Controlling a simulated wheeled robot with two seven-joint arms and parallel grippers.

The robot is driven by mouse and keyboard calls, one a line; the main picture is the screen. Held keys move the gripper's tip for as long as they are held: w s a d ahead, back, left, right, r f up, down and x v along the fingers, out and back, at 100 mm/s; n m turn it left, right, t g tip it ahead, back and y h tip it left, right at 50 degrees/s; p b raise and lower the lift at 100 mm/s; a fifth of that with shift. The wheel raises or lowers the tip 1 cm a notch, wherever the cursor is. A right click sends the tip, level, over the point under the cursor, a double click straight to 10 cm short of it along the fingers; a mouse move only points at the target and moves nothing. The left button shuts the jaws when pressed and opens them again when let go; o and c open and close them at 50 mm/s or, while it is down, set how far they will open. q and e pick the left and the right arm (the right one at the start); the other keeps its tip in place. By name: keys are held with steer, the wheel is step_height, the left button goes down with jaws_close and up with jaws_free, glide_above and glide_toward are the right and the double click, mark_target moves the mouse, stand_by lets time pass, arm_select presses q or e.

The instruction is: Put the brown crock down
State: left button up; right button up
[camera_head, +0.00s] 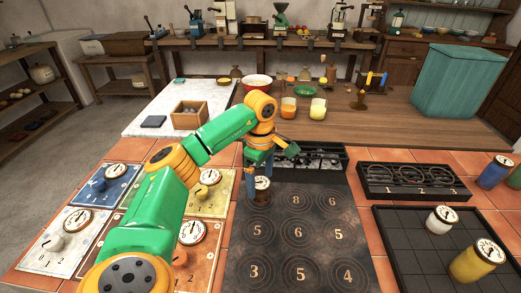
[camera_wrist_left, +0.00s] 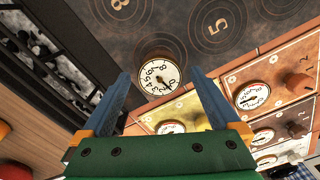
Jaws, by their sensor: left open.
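The brown crock (camera_head: 262,188) stands upright on the dark hob plate (camera_head: 297,236), at its back left corner. A round white dial shows on its top. My left gripper (camera_head: 259,168) is just above and at the crock, pointing down. In the left wrist view the crock (camera_wrist_left: 158,80) shows between the two blue fingers of my left gripper (camera_wrist_left: 161,84), which are apart with a gap on each side of it. Whatever ring lies under the crock is hidden. My right gripper is in neither view.
A black rack of coals (camera_head: 325,158) borders the hob's back edge. Knob panels with dials (camera_head: 131,220) lie left of it. At the right are a three-ring rack (camera_head: 408,180) and a black tray (camera_head: 400,238) with a white and a yellow crock. The hob's other numbered rings are clear.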

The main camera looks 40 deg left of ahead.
mark_target(261, 182)
arm_select(q)
step_height(261, 182, up, 8)
steer(key=shift+f+p, duration=0.1)
steer(key=shift+p, duration=0.85)
